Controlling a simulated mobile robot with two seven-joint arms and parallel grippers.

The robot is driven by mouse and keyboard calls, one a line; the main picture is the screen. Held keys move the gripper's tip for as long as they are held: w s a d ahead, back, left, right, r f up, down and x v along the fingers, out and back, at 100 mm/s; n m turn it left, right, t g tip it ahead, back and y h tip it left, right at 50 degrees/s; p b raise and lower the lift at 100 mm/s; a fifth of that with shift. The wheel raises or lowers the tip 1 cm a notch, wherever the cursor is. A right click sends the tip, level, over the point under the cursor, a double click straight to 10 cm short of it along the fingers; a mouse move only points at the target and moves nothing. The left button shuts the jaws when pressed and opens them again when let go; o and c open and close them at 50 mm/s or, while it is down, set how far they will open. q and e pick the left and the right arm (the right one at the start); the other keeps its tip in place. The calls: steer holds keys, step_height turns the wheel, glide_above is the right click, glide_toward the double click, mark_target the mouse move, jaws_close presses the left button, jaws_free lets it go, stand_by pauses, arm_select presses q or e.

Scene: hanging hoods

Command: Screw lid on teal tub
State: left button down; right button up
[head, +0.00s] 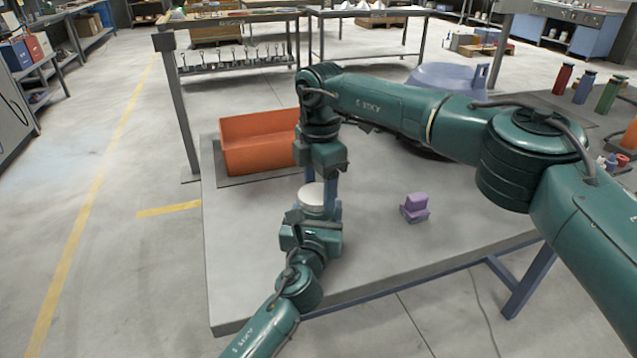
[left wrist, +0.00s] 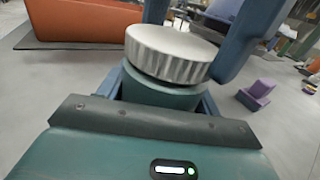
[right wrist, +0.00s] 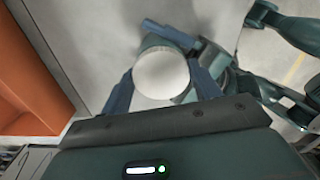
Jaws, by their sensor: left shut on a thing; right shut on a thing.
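The teal tub (left wrist: 160,90) stands upright over the grey table, with my left gripper (head: 314,216) shut around its sides. The pale ribbed lid (head: 312,194) sits over the tub's mouth; it also shows in the left wrist view (left wrist: 170,50). A dark line shows between the lid's lower edge and the tub, and the lid looks slightly tilted there. I cannot tell whether the threads are engaged. My right gripper (head: 322,192) comes from above and is shut on the lid, with one blue finger on each side. The right wrist view shows the lid's flat top (right wrist: 161,74).
An orange bin (head: 258,142) stands on the table behind and left of the tub. A small purple block (head: 414,208) lies to the right. A bluish plastic container (head: 447,76) and several bottles are farther back right. The table's front right is clear.

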steer(key=m, duration=0.6)
steer(key=shift+s, duration=0.15)
steer(key=m, duration=0.4)
steer(key=shift+s, duration=0.1)
steer(key=o, duration=0.9)
steer(key=shift+o, duration=0.2)
steer(key=shift+r, duration=0.15)
step_height(320, 180, up, 4)
steer(key=shift+r, duration=0.1)
steer(key=shift+c, duration=0.4)
